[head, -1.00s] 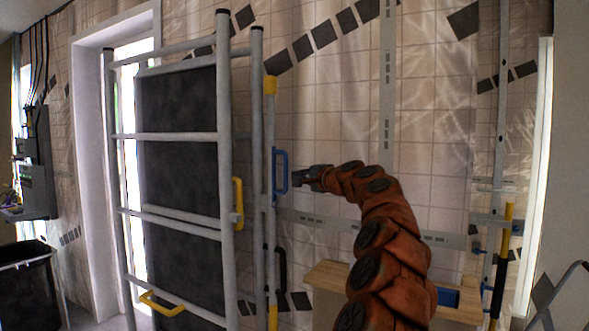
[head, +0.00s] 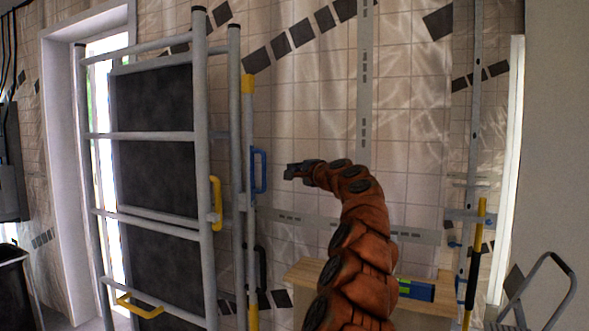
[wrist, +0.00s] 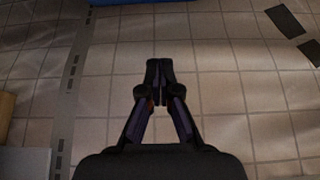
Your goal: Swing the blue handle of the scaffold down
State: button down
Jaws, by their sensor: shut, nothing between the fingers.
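The blue handle (head: 259,171) is a tall bracket on the right side of the scaffold (head: 203,150), beside an upright with yellow ends. My gripper (head: 288,172) is to the right of the handle at about its height, with a small gap showing between them in the head view. In the wrist view my gripper (wrist: 158,68) is shut and empty, its fingertips together. A blue strip (wrist: 165,2) lies along the top edge of the wrist view; I cannot tell whether it is the handle.
A yellow handle (head: 216,203) is on the scaffold's front post and a black handle (head: 261,270) is below the blue one. A wooden bench (head: 310,275) with a green and blue level (head: 416,290) is at lower right. A step ladder (head: 545,290) stands far right.

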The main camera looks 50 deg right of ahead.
jog(key=w+a+p, duration=0.2)
jog(key=w+p, duration=0.1)
jog(key=w, duration=0.4)
jog(key=shift+w+p, duration=0.15)
jog(key=shift+p, duration=0.15)
dwell(1.3)
jog(key=shift+a+f+b, duration=0.15)
jog(key=shift+f+b, duration=0.05)
jog(key=shift+b, duration=0.2)
